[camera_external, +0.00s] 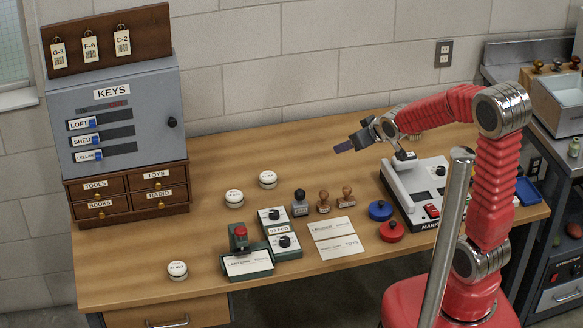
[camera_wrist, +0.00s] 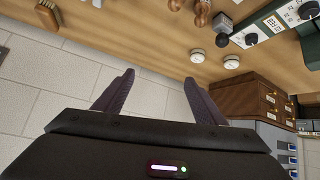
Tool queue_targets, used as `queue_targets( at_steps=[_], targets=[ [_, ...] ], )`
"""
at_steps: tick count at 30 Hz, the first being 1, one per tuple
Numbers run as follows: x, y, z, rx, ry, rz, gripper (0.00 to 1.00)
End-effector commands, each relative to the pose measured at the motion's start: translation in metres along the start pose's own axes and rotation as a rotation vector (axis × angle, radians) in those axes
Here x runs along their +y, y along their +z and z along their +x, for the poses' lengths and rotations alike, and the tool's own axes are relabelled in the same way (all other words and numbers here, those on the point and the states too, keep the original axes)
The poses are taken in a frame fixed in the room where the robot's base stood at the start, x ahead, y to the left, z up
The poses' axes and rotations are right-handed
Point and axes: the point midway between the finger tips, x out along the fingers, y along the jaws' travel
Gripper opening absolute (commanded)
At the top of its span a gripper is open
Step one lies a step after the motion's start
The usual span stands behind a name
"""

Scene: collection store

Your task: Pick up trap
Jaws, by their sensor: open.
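No object is legibly marked as a trap, so I cannot tell for certain which one it is. Three white round pots with labels stand on the desk: one at the back (camera_external: 267,178), one just left of it (camera_external: 234,198), and one near the front left (camera_external: 178,269). Two white round pots also show in the wrist view, a left one (camera_wrist: 197,55) and a right one (camera_wrist: 231,62). My gripper (camera_external: 350,146) is raised over the back of the desk, right of the pots and apart from them. In the wrist view its fingers (camera_wrist: 159,77) are spread and empty.
A grey key cabinet (camera_external: 115,120) on wooden drawers (camera_external: 130,196) stands at the left. Stamps (camera_external: 323,202), green-based devices (camera_external: 250,264), cards (camera_external: 333,229), red (camera_external: 392,231) and blue (camera_external: 380,210) round pads and a white machine (camera_external: 425,185) occupy the desk. The left front is mostly clear.

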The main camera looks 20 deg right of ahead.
Motion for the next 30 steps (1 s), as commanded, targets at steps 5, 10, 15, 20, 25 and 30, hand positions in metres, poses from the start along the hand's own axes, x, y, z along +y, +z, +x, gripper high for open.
queue_targets(
  at_steps=[5,10,15,20,25,30],
  targets=[
    [-0.034,-0.005,0.041,0.048,-0.059,-0.048,0.64],
    [-0.069,-0.008,0.074,0.099,-0.12,-0.089,0.64],
    [-0.107,-0.004,0.106,0.147,-0.188,-0.123,0.64],
    [-0.146,0.005,0.132,0.192,-0.259,-0.151,0.64],
    [-0.188,0.019,0.154,0.236,-0.338,-0.175,0.64],
    [-0.215,0.029,0.166,0.267,-0.392,-0.184,0.64]
  ],
)
